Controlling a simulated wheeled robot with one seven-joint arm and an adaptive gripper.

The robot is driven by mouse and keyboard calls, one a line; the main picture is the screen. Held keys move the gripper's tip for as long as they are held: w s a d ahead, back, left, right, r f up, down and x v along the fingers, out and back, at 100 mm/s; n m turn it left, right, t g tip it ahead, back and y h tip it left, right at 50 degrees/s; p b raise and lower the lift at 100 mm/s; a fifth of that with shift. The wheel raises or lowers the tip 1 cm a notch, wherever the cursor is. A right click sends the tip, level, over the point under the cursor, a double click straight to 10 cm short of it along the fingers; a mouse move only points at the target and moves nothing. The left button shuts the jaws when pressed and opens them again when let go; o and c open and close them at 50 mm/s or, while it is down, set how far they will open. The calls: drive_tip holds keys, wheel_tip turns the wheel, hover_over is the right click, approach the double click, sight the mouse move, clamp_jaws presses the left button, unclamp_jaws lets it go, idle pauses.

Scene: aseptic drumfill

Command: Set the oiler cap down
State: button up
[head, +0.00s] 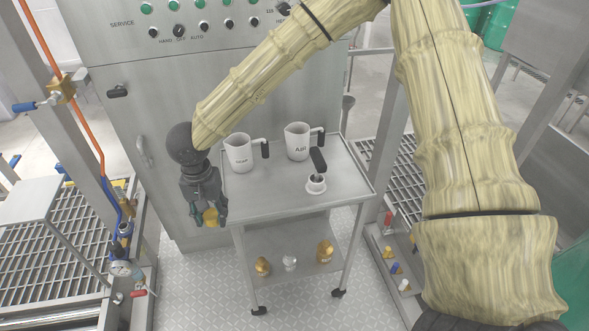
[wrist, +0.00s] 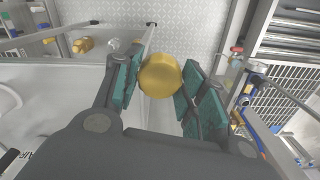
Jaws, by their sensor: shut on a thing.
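The oiler cap (wrist: 160,75) is a round yellow piece held between the green-padded fingers of my gripper (wrist: 158,88) in the wrist view. In the head view my gripper (head: 209,217) points down with the yellow cap (head: 211,217) between its fingertips. It hangs just left of the steel cart (head: 290,195), beside the cart's left edge and apart from the top. The wrist view shows the tiled floor beyond the cap, with the cart at the left. The underside of the cap is hidden.
On the cart's top stand two labelled white jugs (head: 239,153) (head: 297,141) and a small white cup (head: 316,184) with a dark handle. Brass and silver fittings (head: 325,251) sit on the lower shelf. A control cabinet (head: 150,100) stands behind. The cart top's front left is clear.

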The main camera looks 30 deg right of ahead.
drive_tip(key=s+d+r+m+p, duration=0.15)
drive_tip(key=s+m, duration=0.25)
drive_tip(key=m, duration=0.7)
drive_tip(key=s+d+m+p, duration=0.25)
drive_tip(key=s+m, duration=0.25)
drive_tip(key=m, duration=0.7)
drive_tip(key=p, duration=0.4)
hover_over(245, 201)
drive_tip(key=shift+s+a+f, duration=0.15)
drive_tip(key=shift+s+f, duration=0.05)
drive_tip(key=shift+f, duration=0.75)
drive_tip(key=shift+w+f+p, duration=0.15)
drive_tip(key=shift+f+p, duration=0.3)
drive_tip(key=shift+f, duration=1.3)
drive_tip(key=shift+f, duration=0.1)
drive_tip(key=o, duration=0.6)
drive_tip(key=shift+o, duration=0.2)
wheel_tip(245, 201, up, 12)
drive_tip(key=shift+b, duration=0.45)
